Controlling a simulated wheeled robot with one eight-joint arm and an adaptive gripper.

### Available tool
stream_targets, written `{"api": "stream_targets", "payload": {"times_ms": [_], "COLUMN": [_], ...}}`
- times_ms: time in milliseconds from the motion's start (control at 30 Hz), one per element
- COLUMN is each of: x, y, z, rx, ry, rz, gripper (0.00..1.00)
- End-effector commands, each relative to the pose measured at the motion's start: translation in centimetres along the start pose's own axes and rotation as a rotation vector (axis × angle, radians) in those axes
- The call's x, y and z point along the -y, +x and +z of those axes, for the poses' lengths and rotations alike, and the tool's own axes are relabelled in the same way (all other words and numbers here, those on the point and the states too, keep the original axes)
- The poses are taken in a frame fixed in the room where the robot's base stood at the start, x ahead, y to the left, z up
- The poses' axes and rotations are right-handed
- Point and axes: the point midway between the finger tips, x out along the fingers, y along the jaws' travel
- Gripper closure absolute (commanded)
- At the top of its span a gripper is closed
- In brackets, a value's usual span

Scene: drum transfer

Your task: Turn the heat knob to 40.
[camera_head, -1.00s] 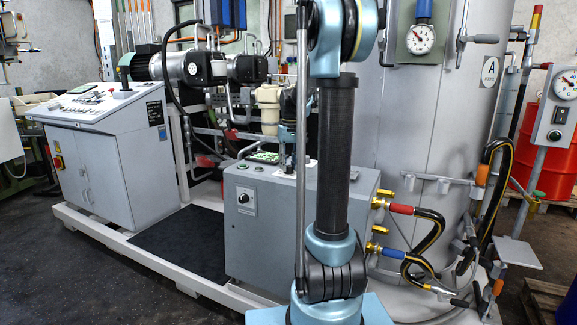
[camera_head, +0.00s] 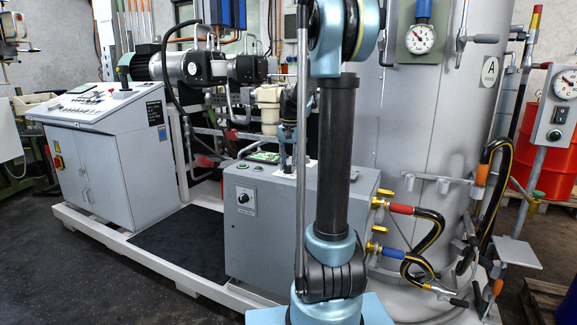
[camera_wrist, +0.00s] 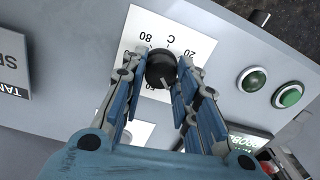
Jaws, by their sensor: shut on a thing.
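The heat knob (camera_wrist: 161,66) is a round black knob with a light pointer line, on a white dial plate (camera_wrist: 190,40) in the wrist view. The plate shows upside down, with a C and the numbers 20, 60 and 80 readable. My gripper (camera_wrist: 159,78) is shut on the knob, one blue finger on each side. The fingers and knob hide part of the scale, including any 40 mark, so I cannot tell the exact setting. In the head view my own arm stands in front, and the grip on the knob is not clear.
Two green round buttons (camera_wrist: 271,88) sit right of the dial in the wrist view. In the head view, a grey cabinet (camera_head: 285,235) with another dial stands behind my arm, beside a tall tank (camera_head: 425,150) with yellow-black hoses.

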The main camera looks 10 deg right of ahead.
Motion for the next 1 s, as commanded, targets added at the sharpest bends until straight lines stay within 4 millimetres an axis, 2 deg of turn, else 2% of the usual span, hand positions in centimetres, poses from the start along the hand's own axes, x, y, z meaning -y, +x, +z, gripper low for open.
{"api": "stream_targets", "payload": {"times_ms": [567, 600, 667, 1000], "x": [0.07, 0.07, 0.07, 0.03], "y": [0.01, 0.01, 0.01, -0.07], "z": [0.03, 0.03, 0.03, 0.0], "rx": [-0.001, -0.001, -0.001, -0.001], "ry": [0.033, 0.033, 0.033, 0.033], "rz": [-0.001, -0.002, -0.001, -0.001], "gripper": [0.96, 0.63, 0.52, 0.52]}}
